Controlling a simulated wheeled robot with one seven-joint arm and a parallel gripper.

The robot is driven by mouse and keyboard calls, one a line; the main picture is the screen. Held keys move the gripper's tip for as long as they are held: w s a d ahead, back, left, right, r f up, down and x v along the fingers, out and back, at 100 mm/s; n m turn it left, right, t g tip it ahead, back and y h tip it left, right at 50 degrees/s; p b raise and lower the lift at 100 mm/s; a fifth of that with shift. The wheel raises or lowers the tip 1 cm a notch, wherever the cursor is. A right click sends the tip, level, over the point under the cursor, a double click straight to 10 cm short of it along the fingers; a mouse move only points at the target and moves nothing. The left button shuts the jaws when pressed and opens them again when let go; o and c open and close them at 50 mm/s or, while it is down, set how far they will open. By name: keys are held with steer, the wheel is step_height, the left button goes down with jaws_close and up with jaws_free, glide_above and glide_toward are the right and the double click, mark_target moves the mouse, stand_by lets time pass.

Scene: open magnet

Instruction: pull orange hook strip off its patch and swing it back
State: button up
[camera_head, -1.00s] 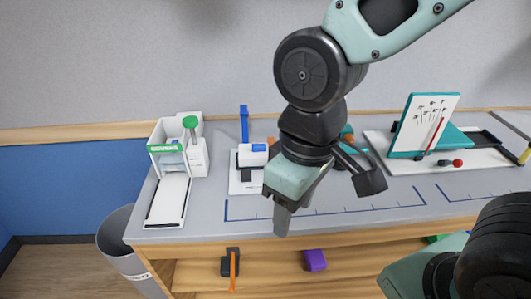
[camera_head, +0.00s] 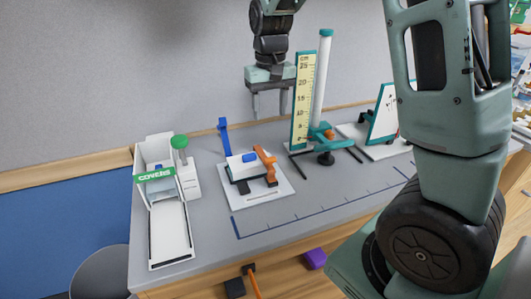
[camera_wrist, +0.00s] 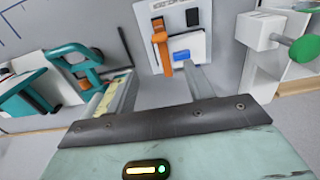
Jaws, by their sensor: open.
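The orange hook strip (camera_head: 266,163) runs over the right side of a white block on a white base plate (camera_head: 235,200). Its front end lies down at the plate, over a dark patch largely hidden under it. It also shows in the wrist view (camera_wrist: 161,45). A bare dark patch (camera_head: 243,187) is left of it. A blue strip (camera_head: 223,136) stands up behind the block at the left. My gripper (camera_head: 268,112) is open and empty, pointing down above the back of the bench, behind the block. In the wrist view, the strip lies beyond and between my fingers (camera_wrist: 160,80).
A ruler stand (camera_head: 301,105) with a teal-capped post rises right of the plate, close to my gripper. A white dispenser with a green knob (camera_head: 180,142) stands at the left. A tilted white board (camera_head: 383,112) is farther right. The front bench strip is clear.

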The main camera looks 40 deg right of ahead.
step_height(320, 180, down, 14)
steer(key=shift+f+p, duration=0.15)
steer(key=shift+p, duration=0.55)
jaws_close()
